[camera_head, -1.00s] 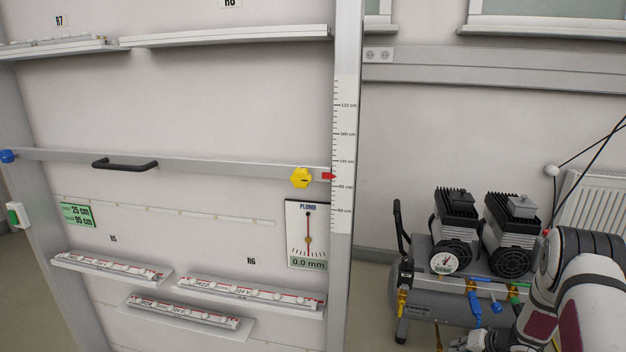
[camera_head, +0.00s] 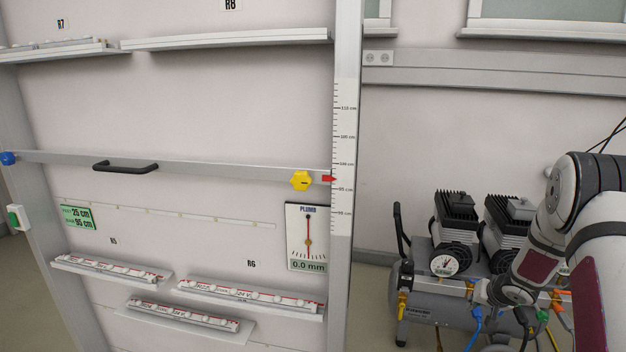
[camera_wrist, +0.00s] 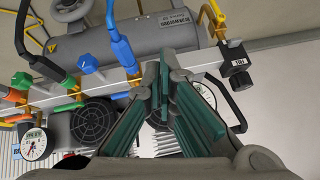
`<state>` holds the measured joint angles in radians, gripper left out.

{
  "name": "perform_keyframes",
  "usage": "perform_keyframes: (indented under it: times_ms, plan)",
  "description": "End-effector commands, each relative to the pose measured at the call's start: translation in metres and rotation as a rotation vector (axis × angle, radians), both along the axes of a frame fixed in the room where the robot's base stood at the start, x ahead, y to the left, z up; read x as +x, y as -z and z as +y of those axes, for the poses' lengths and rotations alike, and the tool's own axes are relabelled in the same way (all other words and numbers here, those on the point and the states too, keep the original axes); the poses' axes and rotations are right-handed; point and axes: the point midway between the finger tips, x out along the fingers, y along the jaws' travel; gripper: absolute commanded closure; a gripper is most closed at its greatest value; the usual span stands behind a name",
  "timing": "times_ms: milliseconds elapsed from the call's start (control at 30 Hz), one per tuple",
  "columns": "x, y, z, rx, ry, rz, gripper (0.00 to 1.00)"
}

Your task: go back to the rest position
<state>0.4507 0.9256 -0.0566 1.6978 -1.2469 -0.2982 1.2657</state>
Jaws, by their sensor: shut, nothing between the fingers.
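My gripper (camera_wrist: 165,85) shows in the wrist view with its green-padded fingers together and nothing between them. In that view it hangs over the air compressor, close in front of the valve manifold (camera_wrist: 205,65); whether it touches anything I cannot tell. In the head view my arm fills the lower right, in front of the compressor (camera_head: 425,305). The fingers cannot be made out clearly there.
The manifold carries blue (camera_wrist: 118,48), green, orange and yellow fittings with hoses. A pressure gauge (camera_wrist: 34,144) sits beside it. To the left stands a frame with a crossbar (camera_head: 225,168), black handle (camera_head: 125,167), yellow knob (camera_head: 301,181) and lamp strips (camera_head: 250,295).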

Motion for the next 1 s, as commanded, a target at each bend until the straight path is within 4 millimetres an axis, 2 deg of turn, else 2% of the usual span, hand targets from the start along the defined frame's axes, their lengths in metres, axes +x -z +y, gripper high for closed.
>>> perform_keyframes:
  times_ms: [33,100,267,467,700,867,1000]
  plan:
    - [0.002,-0.024,0.0,-0.037,0.009,-0.006,1.0]
    - [0.0,-0.051,0.0,-0.086,0.025,-0.004,1.0]
    - [-0.013,-0.11,0.004,-0.183,0.061,0.015,1.0]
    - [-0.043,-0.175,0.016,-0.274,0.099,0.056,1.0]
    - [-0.097,-0.238,0.043,-0.337,0.127,0.13,1.0]
    - [-0.142,-0.271,0.065,-0.354,0.129,0.191,1.0]
    - [-0.186,-0.292,0.088,-0.352,0.118,0.249,1.0]
